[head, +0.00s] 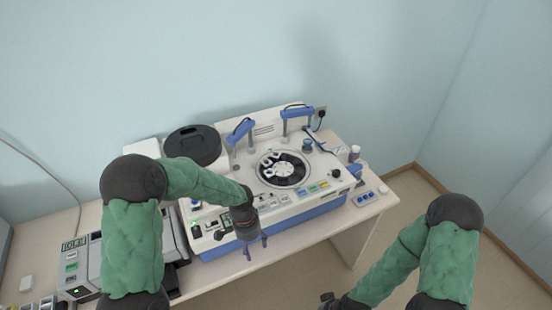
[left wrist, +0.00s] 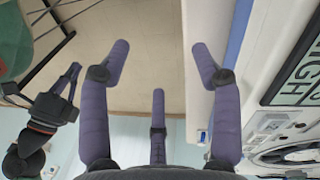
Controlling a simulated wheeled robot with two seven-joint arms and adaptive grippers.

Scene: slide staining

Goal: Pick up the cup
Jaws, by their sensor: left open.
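I cannot pick out a cup for certain in either view. A small blue-topped vessel (head: 308,145) stands at the back right of the white staining machine (head: 224,244), too small to identify. My left gripper (head: 257,244) hangs over the machine's front edge, fingers pointing down. In the left wrist view its purple fingers (left wrist: 159,60) are spread and empty, with the floor and table edge beyond. My right wrist (head: 332,300) is at the bottom edge of the head view, its fingers out of frame. In the left wrist view my right gripper (left wrist: 42,84) shows spread fingers, apart from everything.
A black round container (head: 193,144) stands behind the machine at left. A small purple-and-white bottle (head: 354,154) and a tray with blue round items (head: 365,197) are at the right end. A grey device (head: 85,266) is on the left.

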